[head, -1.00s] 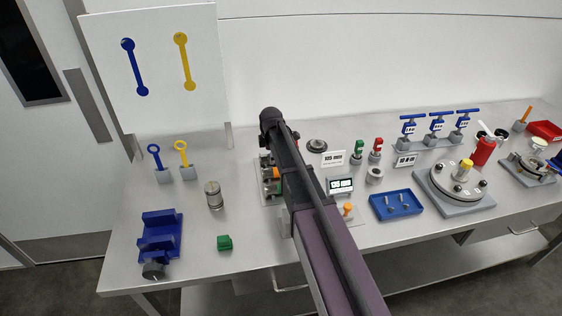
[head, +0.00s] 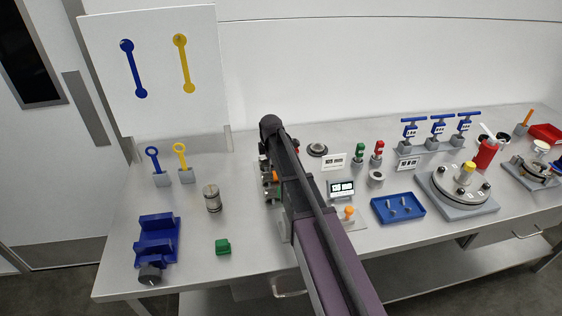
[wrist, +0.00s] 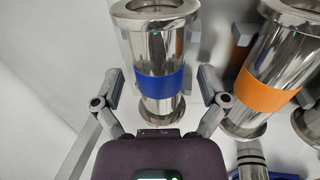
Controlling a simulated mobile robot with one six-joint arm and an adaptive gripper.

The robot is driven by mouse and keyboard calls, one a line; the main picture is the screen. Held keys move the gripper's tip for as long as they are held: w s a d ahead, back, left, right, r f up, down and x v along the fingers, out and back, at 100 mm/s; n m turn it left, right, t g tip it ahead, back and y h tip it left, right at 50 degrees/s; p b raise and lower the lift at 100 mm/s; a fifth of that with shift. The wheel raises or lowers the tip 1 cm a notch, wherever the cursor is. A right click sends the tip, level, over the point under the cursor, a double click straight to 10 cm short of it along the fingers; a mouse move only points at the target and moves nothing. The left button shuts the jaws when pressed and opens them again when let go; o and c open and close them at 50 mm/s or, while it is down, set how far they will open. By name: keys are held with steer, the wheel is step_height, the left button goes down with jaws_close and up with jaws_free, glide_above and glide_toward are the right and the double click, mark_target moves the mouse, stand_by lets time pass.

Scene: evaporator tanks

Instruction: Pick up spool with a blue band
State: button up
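The spool with a blue band (wrist: 160,52) is a shiny metal cylinder with flanged ends, seen close up in the wrist view. My gripper (wrist: 161,88) is open, with one finger on each side of the spool at about the height of the blue band. A gap shows between each finger and the metal, so neither finger appears to touch it. The spool's lower end is close in front of the gripper's palm. In the head view my arm hides the gripper and the blue-banded spool.
A spool with an orange band (wrist: 262,90) stands close to the right of my right finger. Another metal part (wrist: 250,155) lies below it.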

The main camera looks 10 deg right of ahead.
jaws_close()
steer(key=shift+r, duration=0.1)
step_height(320, 180, up, 10)
steer(key=p, duration=1)
stand_by(0.8)
